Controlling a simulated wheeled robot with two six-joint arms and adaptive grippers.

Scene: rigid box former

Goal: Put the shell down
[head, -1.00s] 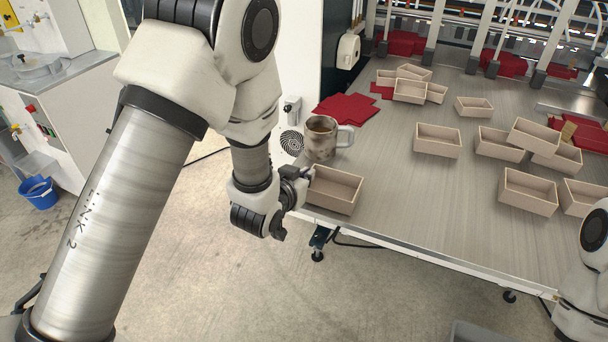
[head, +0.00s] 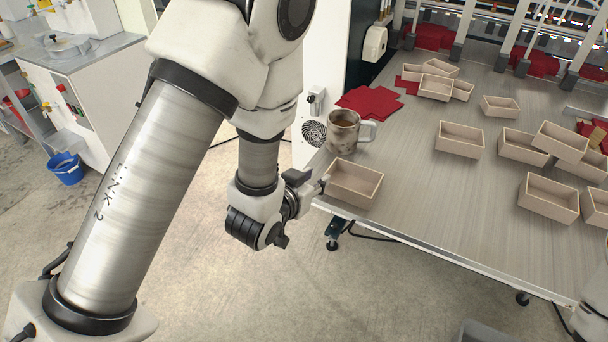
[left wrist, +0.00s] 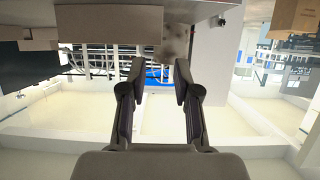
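The shell, a pale open box (head: 355,184), stands upright on the table's near left corner in the head view. My left gripper (head: 320,186) is beside its left end, very close to it; I cannot tell whether they touch. In the left wrist view, the two fingers of my left gripper (left wrist: 159,68) are apart with nothing between them. My right gripper is out of view; only a bit of that arm shows at the lower right edge.
A stained mug (head: 344,132) stands just behind the shell. Red sheets (head: 370,102) lie behind the mug. Several similar boxes (head: 460,139) spread over the middle and right of the table (head: 430,210). Bare tabletop lies to the shell's right.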

